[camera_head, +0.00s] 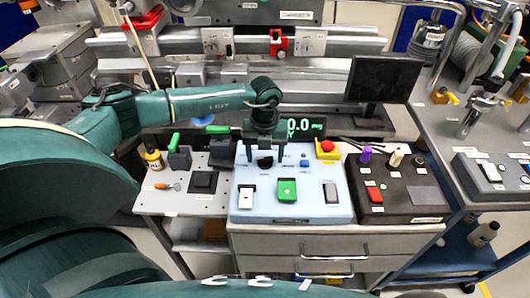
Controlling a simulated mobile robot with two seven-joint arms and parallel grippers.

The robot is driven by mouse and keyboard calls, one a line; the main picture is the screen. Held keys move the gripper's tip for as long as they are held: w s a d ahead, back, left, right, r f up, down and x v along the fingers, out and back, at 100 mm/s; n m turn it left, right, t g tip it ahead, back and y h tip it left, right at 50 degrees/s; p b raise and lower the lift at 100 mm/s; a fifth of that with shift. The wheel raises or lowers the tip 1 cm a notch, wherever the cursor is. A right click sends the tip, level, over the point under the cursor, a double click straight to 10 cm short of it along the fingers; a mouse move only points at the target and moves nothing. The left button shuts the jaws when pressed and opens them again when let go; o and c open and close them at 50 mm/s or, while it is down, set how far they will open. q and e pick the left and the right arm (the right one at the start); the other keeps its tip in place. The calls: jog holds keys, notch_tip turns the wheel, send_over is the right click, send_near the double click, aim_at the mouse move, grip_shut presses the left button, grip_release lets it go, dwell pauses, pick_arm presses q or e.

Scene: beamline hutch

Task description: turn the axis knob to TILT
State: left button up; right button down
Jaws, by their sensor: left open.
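The light-blue control panel (240,208) sits on the bench in the middle of the head view. A dark axis knob (265,163) shows near its upper left part, under my left gripper. My left gripper (265,154) points down over the knob with its fingers apart, one on each side. I cannot tell whether the fingers touch the knob. The knob's pointer and its labels are too small or hidden to read. Behind it a dark display (305,127) shows green "0.0" and a "Y"; the wrist hides its left part. My right gripper is not in view.
The panel also has a green switch (287,190) and a red emergency button (327,147) on a yellow base. A dark control box (400,205) stands to the right, below a black monitor (382,80). Small tools and blocks lie on the left plate (160,203).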

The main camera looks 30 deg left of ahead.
pick_arm(q)
jog(key=shift+c, duration=0.3)
jog(key=c, duration=0.9)
